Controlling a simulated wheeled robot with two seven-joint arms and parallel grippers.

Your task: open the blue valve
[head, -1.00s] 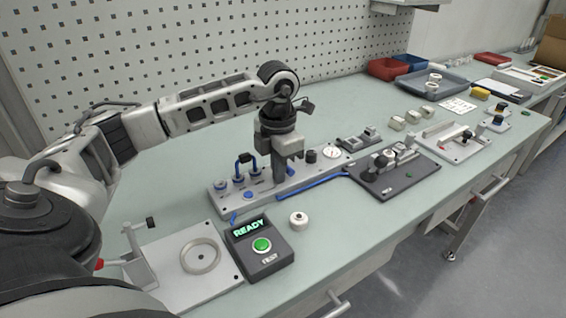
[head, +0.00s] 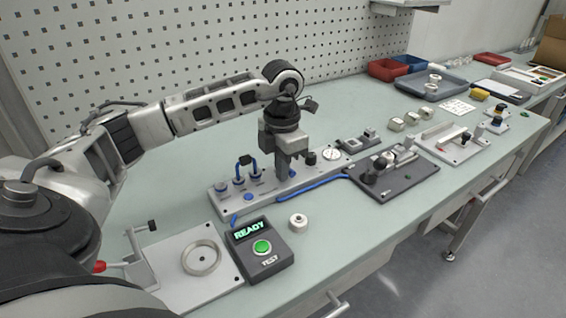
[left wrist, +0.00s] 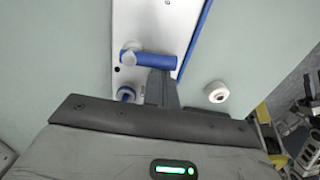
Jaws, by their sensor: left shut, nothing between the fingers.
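The blue valve shows in the left wrist view as a blue bar handle (left wrist: 150,61) on a pale round pivot, lying crosswise on the light panel. My left gripper (left wrist: 161,74) is shut and empty. Its fingertips are right at the handle's lower edge, towards its right end; I cannot tell whether they touch. In the head view, my left gripper (head: 283,176) points down over the middle of the grey panel (head: 227,206) and largely hides the valve handle. My right gripper is not in view.
A gauge (head: 331,154) and a blue hose loop (head: 246,166) flank my gripper on the panel. The READY test box (head: 266,262), a white cap (head: 298,221) and a fixture with a ring (head: 201,257) stand in front. A dark fixture plate (head: 408,184) is on the right.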

